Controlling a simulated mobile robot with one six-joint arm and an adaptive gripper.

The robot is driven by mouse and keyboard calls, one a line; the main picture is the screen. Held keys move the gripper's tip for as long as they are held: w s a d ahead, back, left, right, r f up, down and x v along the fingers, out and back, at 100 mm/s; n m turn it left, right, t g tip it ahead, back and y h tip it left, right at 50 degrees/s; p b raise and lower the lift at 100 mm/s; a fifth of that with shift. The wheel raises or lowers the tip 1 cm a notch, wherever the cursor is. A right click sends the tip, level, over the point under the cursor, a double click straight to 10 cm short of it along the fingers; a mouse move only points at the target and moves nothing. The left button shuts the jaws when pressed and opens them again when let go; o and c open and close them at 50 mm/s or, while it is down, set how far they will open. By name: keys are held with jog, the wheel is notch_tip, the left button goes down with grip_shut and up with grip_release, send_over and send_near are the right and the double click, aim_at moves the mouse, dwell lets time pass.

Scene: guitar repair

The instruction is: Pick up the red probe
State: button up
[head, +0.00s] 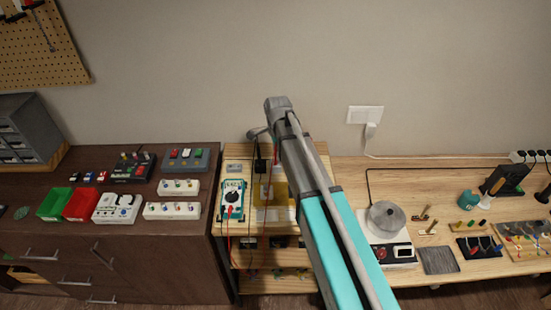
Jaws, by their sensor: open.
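A teal and white multimeter (232,200) with a black dial lies at the left of the small wooden stand in the head view. A red plug or lead end shows at its lower edge, and thin red and dark leads hang below it. I cannot make out the red probe itself as a separate thing. My arm reaches over the stand from the lower right. My gripper (262,164) seems to be the small dark part below the wrist, over the stand's top, apart from the multimeter. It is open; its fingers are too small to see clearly.
A wooden workbench (440,265) at the right carries a round-topped device (387,217) and tools. The wall is close behind the stand.

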dwell(0.3)
grip_shut()
jog(key=shift+r, duration=0.1)
dwell(0.4)
notch_tip(320, 180, up, 3)
jog(key=p, duration=0.3)
jog(key=shift+r, duration=0.1)
jog(key=s+d+r+p, duration=0.2)
jog(key=s+r+p, duration=0.7)
jog(key=s, duration=0.4)
jog(key=shift+s+d+r+p, duration=0.15)
jog(key=shift+s+r+p, duration=0.2)
jog(key=shift+p, duration=0.2)
jog(key=shift+f, duration=0.1)
